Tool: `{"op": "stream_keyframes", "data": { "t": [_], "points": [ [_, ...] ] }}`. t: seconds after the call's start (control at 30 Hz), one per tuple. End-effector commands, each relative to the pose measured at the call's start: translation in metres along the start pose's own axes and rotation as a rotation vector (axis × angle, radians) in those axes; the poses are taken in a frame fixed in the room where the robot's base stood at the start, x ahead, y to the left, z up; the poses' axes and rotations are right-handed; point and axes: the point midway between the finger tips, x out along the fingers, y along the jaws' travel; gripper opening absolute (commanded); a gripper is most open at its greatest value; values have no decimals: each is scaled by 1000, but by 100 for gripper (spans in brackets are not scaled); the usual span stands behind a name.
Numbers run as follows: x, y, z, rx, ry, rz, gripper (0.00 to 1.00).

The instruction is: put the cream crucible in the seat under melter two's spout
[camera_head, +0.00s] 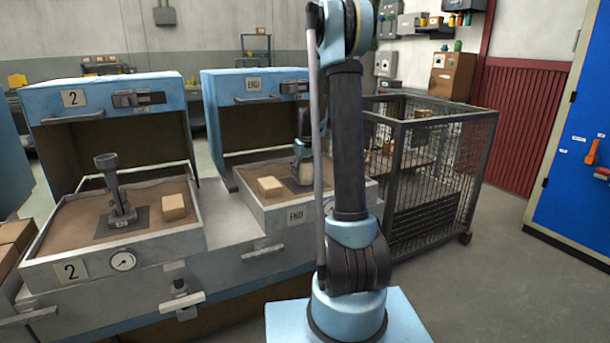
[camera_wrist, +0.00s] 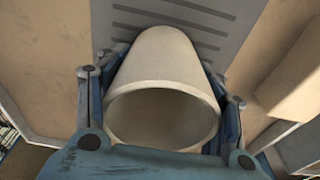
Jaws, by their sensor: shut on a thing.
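The cream crucible (camera_wrist: 160,62) is between my gripper's fingers in the wrist view, its open mouth toward the camera and a grey slotted plate (camera_wrist: 190,25) behind it. In the head view my gripper (camera_head: 302,152) is shut on the crucible (camera_head: 304,172), low over the right-hand unit's sand bed. My arm hides part of both. I cannot tell whether the crucible touches the plate. Melter two (camera_head: 105,105), marked 2, stands at left with its hood raised. A dark post with a cup-like top (camera_head: 118,190) stands on a dark plate in its sand bed.
A tan block (camera_head: 173,206) lies in melter two's bed and another (camera_head: 270,186) in the right bed. A metal ledge (camera_head: 222,225) lies between the beds. A wire cage cart (camera_head: 435,175) stands right of my arm. Open floor (camera_head: 500,270) lies at right.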

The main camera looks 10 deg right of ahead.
Motion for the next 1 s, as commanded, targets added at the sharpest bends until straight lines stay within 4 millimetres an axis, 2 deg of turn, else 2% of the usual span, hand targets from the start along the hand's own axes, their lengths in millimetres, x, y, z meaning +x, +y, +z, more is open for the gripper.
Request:
{"op": "stream_keyframes", "data": {
  "t": [0.23,0.27,0.33,0.37,0.77,0.87,1.0],
  "points": [
    [0,0,0,0,0,0,23],
    [1,0,0,0,0,0,64],
    [1,0,0,0,0,0,80],
    [1,0,0,0,0,0,83],
    [-1,0,0,0,0,0,83],
    [-8,0,0,0,0,0,83],
    [-28,0,0,0,0,0,83]
  ]
}}
